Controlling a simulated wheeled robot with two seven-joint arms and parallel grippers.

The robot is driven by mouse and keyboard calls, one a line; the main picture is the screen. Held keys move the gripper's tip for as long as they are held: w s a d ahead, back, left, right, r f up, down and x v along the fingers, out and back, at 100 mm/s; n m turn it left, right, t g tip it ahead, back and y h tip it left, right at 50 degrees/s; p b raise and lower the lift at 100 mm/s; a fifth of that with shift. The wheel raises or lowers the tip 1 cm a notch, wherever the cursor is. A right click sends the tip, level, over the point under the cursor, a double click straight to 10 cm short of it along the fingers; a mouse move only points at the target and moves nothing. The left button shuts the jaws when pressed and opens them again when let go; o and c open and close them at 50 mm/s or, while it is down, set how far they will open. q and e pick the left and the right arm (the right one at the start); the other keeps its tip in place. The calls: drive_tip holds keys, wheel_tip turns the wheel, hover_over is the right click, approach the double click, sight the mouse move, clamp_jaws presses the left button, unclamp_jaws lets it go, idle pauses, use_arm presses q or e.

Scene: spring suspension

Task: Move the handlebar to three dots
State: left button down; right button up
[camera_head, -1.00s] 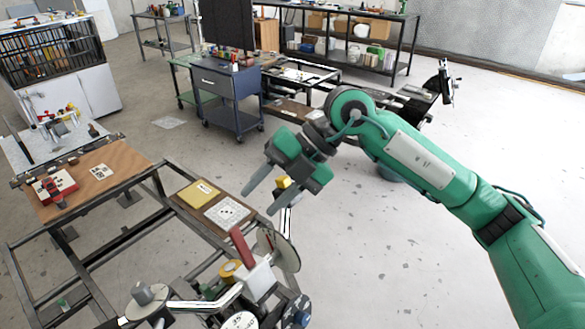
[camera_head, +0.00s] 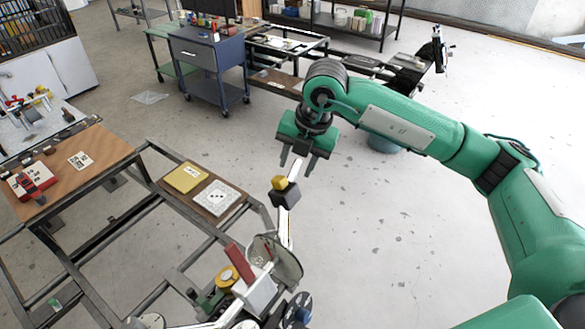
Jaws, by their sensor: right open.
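A white bar (camera_head: 285,228) rises from the device at the bottom centre. It carries a dark block (camera_head: 285,195) and a yellow knob (camera_head: 279,183) at its upper end; this looks like the handlebar. My right gripper (camera_head: 297,166) is open and empty, fingers pointing down, just above and slightly right of the knob. I cannot tell whether they touch. A round grey disc (camera_head: 288,263) and a red upright piece (camera_head: 239,262) are near the bar's lower end. Three dots cannot be made out. My left gripper is not in view.
A metal frame table on the left holds a yellow plate (camera_head: 187,177), a white patterned card (camera_head: 216,197) and a red device (camera_head: 33,180). A blue cart (camera_head: 209,65) stands behind. The floor right of the bar is clear.

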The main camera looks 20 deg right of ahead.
sight(292, 177)
drive_tip(key=x, duration=0.3)
drive_tip(key=shift+s+a+f+p, duration=0.1)
drive_tip(key=shift+f+p, duration=0.15)
drive_tip(key=shift+p, duration=0.1)
drive_tip(key=shift+f, duration=0.35)
drive_tip(key=shift+c, duration=0.3)
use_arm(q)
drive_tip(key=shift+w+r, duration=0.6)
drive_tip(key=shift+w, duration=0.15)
use_arm(e)
clamp_jaws()
